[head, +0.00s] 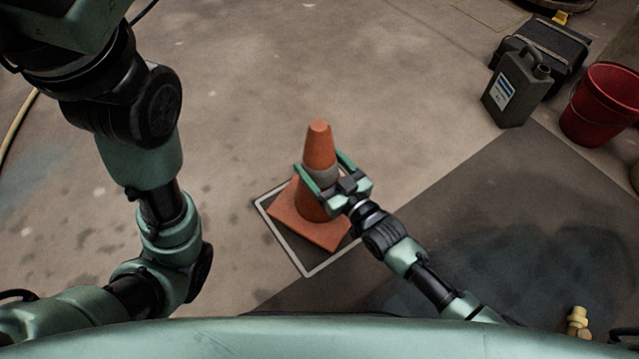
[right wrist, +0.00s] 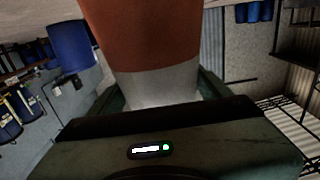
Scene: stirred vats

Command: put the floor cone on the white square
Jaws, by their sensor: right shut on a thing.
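The orange floor cone (head: 318,147) with a pale grey band stands upright in the middle of the head view. Its square orange base lies over the white square outline (head: 308,273), with the outline showing along the left and lower sides. My right gripper (head: 322,175) is shut around the cone at the band. In the right wrist view the cone (right wrist: 150,45) fills the space between the fingers. Whether the base touches the floor I cannot tell. My left arm hangs at the left, and its gripper is not in view.
A grey jerrycan (head: 518,88), a black case (head: 548,45) and a red bucket (head: 600,104) stand at the upper right. A yellow brass fitting (head: 577,322) is at the lower right. A yellow hose (head: 18,122) lies at the left edge. The floor above the cone is clear.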

